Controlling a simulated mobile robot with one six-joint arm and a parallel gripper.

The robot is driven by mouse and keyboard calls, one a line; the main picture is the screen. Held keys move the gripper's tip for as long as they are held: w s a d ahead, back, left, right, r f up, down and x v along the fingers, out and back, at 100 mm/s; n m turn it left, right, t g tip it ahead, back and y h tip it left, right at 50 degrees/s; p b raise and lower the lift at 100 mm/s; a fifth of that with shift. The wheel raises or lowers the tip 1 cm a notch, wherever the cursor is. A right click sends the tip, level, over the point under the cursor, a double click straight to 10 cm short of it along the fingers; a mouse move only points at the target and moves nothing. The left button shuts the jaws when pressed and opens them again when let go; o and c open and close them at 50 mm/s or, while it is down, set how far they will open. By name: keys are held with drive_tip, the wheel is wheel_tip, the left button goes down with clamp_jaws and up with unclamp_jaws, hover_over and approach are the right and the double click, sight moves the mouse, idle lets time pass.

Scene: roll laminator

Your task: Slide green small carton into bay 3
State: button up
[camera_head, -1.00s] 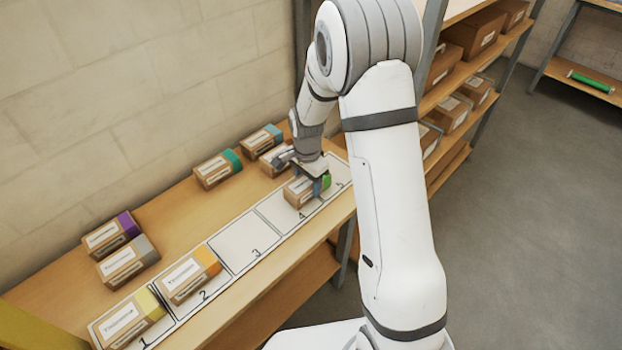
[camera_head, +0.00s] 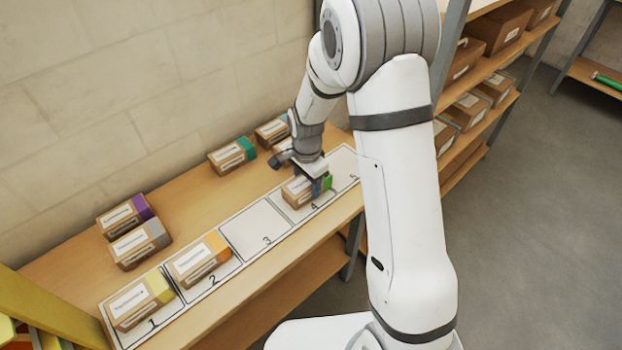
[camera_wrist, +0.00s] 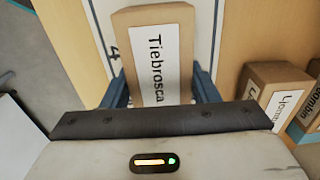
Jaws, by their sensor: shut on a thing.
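The green small carton (camera_head: 297,194) is a brown box with a white label and a green end. It sits over bay 4 (camera_head: 317,206) of the white numbered strip, towards the bay 3 side. My gripper (camera_head: 318,182) is shut on it from above. In the wrist view the carton (camera_wrist: 157,60) shows its label between the two blue fingers (camera_wrist: 160,92), with the printed 4 to its left. Bay 3 (camera_head: 262,232) is empty, just left of the carton. Whether the carton touches the strip is hard to tell.
A yellow-ended carton (camera_head: 135,305) is in bay 1 and an orange-ended one (camera_head: 195,260) in bay 2. Bay 5 (camera_head: 345,167) looks empty. Purple (camera_head: 122,215), grey (camera_head: 138,245) and teal (camera_head: 228,157) cartons stand behind the strip, near the wall.

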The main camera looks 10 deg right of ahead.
drive_tip(key=shift+s+a+b, duration=0.25)
drive_tip(key=shift+s+a, duration=1.4)
drive_tip(key=shift+a, duration=0.65)
drive_tip(key=shift+s+a+b, duration=0.2)
drive_tip(key=shift+s+a, duration=1.5)
drive_tip(key=shift+a, duration=0.6)
drive_tip(key=shift+s+a+b, duration=0.25)
drive_tip(key=shift+s+a, duration=1.4)
drive_tip(key=shift+a, duration=0.65)
drive_tip(key=o, duration=1.6)
drive_tip(key=shift+r+p, duration=2)
drive_tip(key=shift+r, duration=1)
